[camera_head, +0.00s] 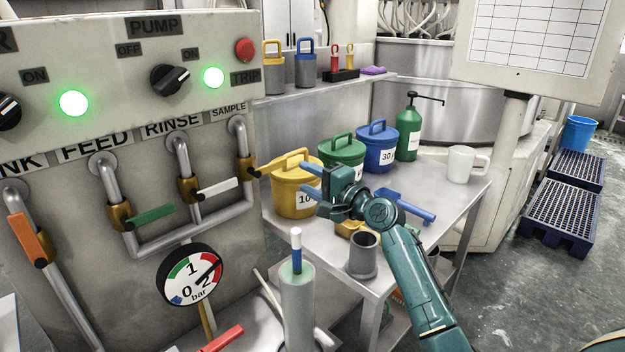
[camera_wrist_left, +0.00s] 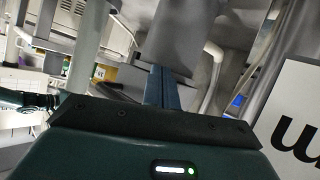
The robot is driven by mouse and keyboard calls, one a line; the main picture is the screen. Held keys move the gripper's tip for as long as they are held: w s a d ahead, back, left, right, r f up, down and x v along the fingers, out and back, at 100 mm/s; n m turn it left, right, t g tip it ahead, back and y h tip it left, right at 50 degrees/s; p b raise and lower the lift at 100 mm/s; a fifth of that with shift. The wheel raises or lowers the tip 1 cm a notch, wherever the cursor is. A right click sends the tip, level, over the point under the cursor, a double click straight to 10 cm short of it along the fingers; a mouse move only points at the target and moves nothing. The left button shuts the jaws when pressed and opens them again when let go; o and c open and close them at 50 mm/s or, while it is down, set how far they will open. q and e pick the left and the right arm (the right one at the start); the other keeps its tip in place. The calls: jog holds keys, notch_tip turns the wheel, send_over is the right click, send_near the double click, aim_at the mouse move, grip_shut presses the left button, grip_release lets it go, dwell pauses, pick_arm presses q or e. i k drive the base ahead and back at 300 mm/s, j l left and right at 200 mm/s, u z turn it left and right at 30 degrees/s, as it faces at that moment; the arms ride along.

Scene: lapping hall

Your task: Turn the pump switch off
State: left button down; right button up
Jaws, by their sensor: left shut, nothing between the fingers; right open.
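The pump switch (camera_head: 170,80) is a black rotary knob on the grey panel under the PUMP label. Its white mark points up and to the right, toward ON. The green lamp (camera_head: 213,77) beside it is lit. My right gripper (camera_head: 312,182) is open and empty, in front of the yellow and green lidded pails, below and right of the switch and well apart from it. My left gripper (camera_wrist_left: 162,75) shows only in the left wrist view, with its blue fingers together and nothing between them, near a grey cylindrical surface.
A red TRIP button (camera_head: 244,49) sits right of the lamp. Below are valve levers, pipes and a pressure gauge (camera_head: 191,276). A yellow pail (camera_head: 296,200), green pail (camera_head: 341,155), blue pail (camera_head: 378,150) and white mug (camera_head: 463,163) stand on the bench. A pale green cylinder (camera_head: 298,305) stands in front.

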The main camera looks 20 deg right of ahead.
aim_at(166, 80)
jog(key=k+l, duration=0.3)
jog(key=k, duration=0.15)
jog(key=k+l, duration=0.3)
jog(key=k, duration=0.2)
